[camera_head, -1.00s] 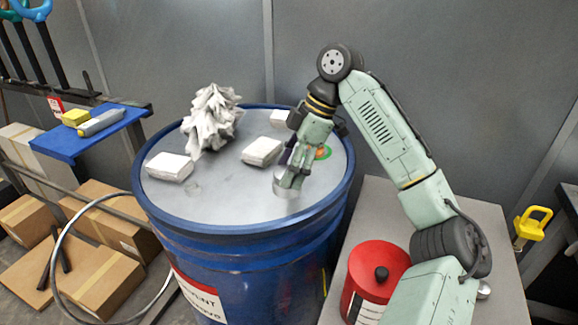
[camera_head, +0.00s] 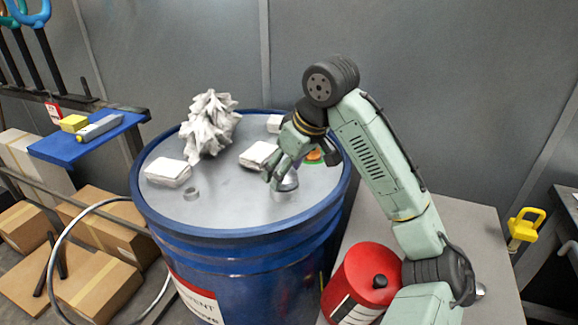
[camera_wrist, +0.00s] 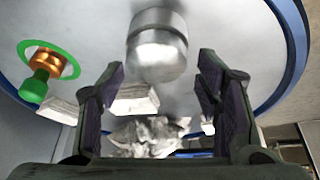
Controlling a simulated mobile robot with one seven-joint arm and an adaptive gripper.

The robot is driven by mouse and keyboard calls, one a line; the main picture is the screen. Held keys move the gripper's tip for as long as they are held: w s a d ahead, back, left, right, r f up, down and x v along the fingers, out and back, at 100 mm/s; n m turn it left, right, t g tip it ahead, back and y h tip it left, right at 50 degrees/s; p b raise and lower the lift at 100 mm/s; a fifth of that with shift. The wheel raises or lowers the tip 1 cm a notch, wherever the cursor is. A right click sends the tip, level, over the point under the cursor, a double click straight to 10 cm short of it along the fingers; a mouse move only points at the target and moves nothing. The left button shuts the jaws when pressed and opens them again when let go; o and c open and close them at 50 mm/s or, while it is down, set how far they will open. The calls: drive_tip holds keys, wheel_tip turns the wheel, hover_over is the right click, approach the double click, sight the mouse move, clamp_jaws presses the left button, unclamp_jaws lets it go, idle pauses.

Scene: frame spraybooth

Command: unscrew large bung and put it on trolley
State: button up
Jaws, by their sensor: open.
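A blue drum (camera_head: 252,229) with a grey metal top stands in the middle of the head view. The large bung is a silver cylinder (camera_head: 287,183) near the right front of the drum top. It also shows in the wrist view (camera_wrist: 157,50), upper middle. My gripper (camera_head: 271,178) is open and tilted, low at the left side of the bung. In the wrist view the gripper (camera_wrist: 160,75) has a finger on each side of the bung's near end, with gaps visible. The trolley (camera_head: 478,255) is the grey surface at the right, partly hidden by my arm.
A crumpled white rag (camera_head: 208,125) and several white pads (camera_head: 168,171) lie on the drum. A green and brass fitting (camera_wrist: 45,70) is beside the bung. A red can (camera_head: 357,275) stands on the trolley's left.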

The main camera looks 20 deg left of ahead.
drive_tip(key=shift+s+a+f+m, duration=0.3)
drive_tip(key=shift+s+f+m, duration=0.1)
drive_tip(key=shift+f+m, duration=0.25)
drive_tip(key=shift+a+f+m+t+h, duration=0.15)
drive_tip(key=shift+m+t+h, duration=0.25)
drive_tip(key=shift+m, duration=0.55)
drive_tip(key=shift+w+a+f+m+t+h, duration=0.15)
drive_tip(key=shift+w+m, duration=0.05)
drive_tip(key=shift+m, duration=0.35)
drive_tip(key=shift+w+a+f+m+t+h, duration=0.15)
drive_tip(key=shift+w+m, duration=0.05)
drive_tip(key=shift+m, duration=0.35)
drive_tip(key=shift+s+r+m+t+h, duration=0.1)
drive_tip(key=shift+r+m+t+h, duration=0.25)
drive_tip(key=shift+m, duration=0.65)
drive_tip(key=m+h, duration=0.1)
drive_tip(key=m, duration=0.3)
drive_tip(key=shift+w+t+h, duration=0.2)
drive_tip(key=shift+t+h, duration=0.05)
drive_tip(key=shift+h, duration=0.1)
drive_tip(key=shift+r, duration=0.1)
drive_tip(key=c, duration=0.8)
